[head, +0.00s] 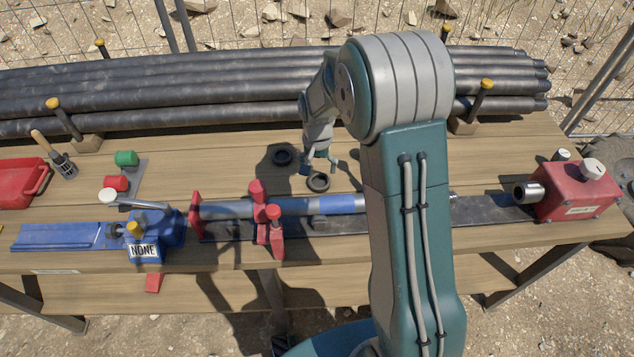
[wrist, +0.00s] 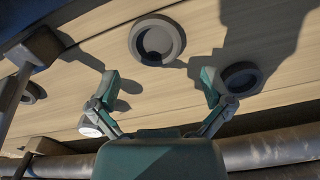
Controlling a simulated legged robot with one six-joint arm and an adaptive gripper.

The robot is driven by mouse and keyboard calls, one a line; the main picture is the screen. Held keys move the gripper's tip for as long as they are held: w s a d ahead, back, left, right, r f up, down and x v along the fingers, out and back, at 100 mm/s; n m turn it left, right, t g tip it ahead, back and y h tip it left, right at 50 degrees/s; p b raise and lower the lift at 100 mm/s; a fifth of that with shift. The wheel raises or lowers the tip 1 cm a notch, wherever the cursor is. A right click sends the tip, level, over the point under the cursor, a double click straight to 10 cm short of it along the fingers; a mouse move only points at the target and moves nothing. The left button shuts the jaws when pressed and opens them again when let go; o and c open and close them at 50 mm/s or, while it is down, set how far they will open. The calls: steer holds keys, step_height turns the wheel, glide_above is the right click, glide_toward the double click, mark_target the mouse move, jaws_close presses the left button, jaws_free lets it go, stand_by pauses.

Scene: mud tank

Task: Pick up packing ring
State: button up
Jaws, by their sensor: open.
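Two dark packing rings lie flat on the wooden bench. One ring (head: 318,183) is just in front of my gripper (head: 320,164); the other ring (head: 283,149) is to its left and farther back. In the wrist view the view is turned round, and my gripper (wrist: 160,88) is open with nothing between its fingers. One ring (wrist: 136,38) shows beyond the fingertips, near the middle. The other ring (wrist: 229,88) is close to the right finger, partly in shadow. A third dark round piece (wrist: 28,91) shows at the left edge, partly hidden.
A bundle of dark pipes (head: 200,85) lies along the back of the bench between yellow-capped posts. A blue and grey rod (head: 340,204) in a red clamp (head: 267,222) lies in front. A red box (head: 578,192) stands at the right, a blue vise (head: 160,230) at the left.

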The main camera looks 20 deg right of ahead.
mark_target(320, 182)
steer(key=f, duration=0.2)
steer(key=d+f, duration=0.1)
steer(key=f, duration=0.1)
steer(key=shift+w+d+f, duration=0.1)
steer(key=shift+w+f, duration=0.05)
steer(key=shift+f, duration=0.45)
steer(key=shift+a, duration=0.35)
steer(key=shift+c, duration=0.6)
steer(key=c, duration=0.5)
steer(key=shift+d, duration=0.15)
steer(key=shift+c, duration=0.5)
